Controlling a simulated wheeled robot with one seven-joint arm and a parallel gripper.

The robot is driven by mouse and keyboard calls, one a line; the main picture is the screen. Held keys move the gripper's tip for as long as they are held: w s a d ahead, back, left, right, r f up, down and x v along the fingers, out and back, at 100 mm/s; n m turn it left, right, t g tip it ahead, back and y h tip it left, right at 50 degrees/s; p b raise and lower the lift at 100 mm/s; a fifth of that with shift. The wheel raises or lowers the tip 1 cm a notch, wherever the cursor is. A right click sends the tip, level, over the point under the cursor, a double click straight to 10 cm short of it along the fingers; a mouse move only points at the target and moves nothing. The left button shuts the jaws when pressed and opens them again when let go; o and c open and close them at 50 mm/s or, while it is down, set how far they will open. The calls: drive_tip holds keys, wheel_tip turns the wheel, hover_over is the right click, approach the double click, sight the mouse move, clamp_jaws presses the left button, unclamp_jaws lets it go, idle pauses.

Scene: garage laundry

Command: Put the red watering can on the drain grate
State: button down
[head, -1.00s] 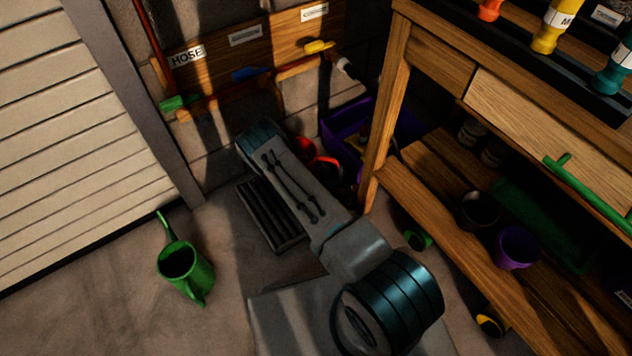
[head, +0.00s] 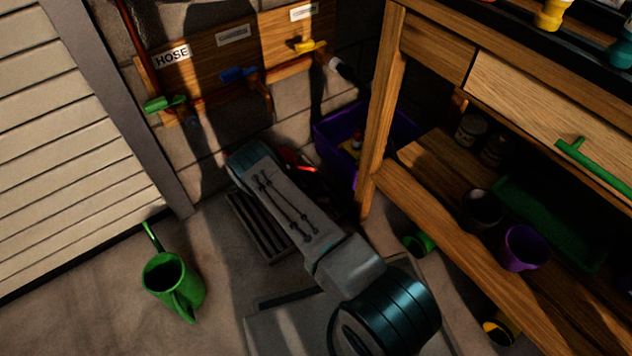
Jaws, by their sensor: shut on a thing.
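The red watering can (head: 297,160) shows only as a small red part just right of the far end of my arm; the rest is hidden. My gripper is largely hidden behind my forearm, with dark parts beside the red can, and it is shut on the can. I cannot see its fingertips or how high the can is. The drain grate (head: 254,226) is a dark slatted rectangle on the floor, left of and partly beneath my forearm in the picture.
A green watering can (head: 172,285) stands on the floor at left, near the shutter door. A purple crate (head: 337,135) stands by the wall behind a wooden workbench (head: 385,120). Green (head: 418,243) and yellow (head: 497,330) items lie by the bench. Floor between green can and grate is clear.

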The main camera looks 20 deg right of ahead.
drive_tip(key=shift+f, duration=0.15)
drive_tip(key=c, duration=1.4)
unclamp_jaws()
drive_tip(key=shift+s+a+r, duration=0.1)
drive_tip(key=shift+s+r, duration=0.15)
drive_tip(key=shift+s, duration=0.1)
drive_tip(key=p+v, duration=0.4)
drive_tip(key=v, duration=0.7)
drive_tip(key=shift+s, duration=0.15)
